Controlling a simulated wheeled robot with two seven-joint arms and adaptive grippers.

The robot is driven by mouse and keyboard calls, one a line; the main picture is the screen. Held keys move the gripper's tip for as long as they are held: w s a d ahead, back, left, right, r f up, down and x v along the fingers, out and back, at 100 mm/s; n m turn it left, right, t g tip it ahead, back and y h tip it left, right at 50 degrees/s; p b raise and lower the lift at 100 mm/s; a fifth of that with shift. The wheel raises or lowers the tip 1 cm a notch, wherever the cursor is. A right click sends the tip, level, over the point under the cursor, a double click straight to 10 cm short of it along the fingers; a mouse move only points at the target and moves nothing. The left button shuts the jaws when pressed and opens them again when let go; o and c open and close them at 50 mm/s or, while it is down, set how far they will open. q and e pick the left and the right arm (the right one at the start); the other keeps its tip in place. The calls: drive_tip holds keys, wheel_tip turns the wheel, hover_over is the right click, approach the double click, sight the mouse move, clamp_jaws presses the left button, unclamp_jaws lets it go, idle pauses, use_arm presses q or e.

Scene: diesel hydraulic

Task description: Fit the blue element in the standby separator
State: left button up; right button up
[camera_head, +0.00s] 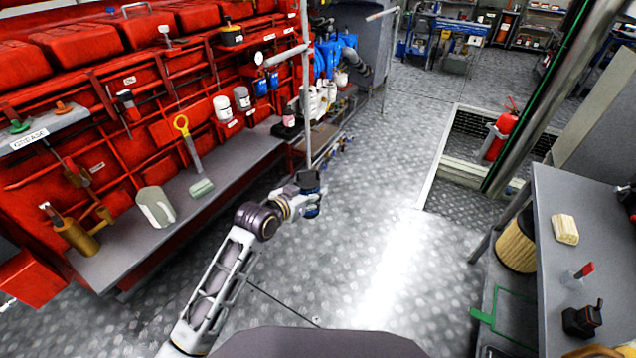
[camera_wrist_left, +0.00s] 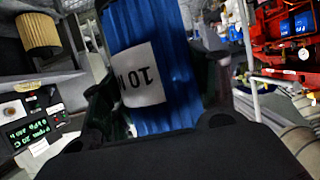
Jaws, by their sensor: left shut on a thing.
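My left gripper (camera_head: 311,197) is shut on a blue pleated element (camera_wrist_left: 150,30) with a white label whose print reads upside down. In the head view the element (camera_head: 312,208) shows only as a small dark blue patch at the gripper, held over the open floor and touching nothing else that I can see. Its far end is cut off in the left wrist view. White canisters (camera_head: 222,108) and small blue ones (camera_head: 261,87) are on the red engine; I cannot tell which, if any, is the standby separator. My right gripper is not in view.
A grey ledge (camera_head: 120,245) with tools runs along the red engine (camera_head: 90,130). A thin upright pole (camera_head: 305,80) stands just behind my left gripper. A workbench (camera_head: 575,190) and tan pleated cylinder (camera_head: 515,245) are at right. The plate floor (camera_head: 375,180) between is clear.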

use_arm(q)
drive_tip(key=s+a+f+n+t+y, duration=0.2)
drive_tip(key=s+a+f+n+y, duration=0.4)
drive_tip(key=s+a+f, duration=0.7)
drive_tip(key=a, duration=0.3)
drive_tip(key=shift+a+f+y, duration=0.3)
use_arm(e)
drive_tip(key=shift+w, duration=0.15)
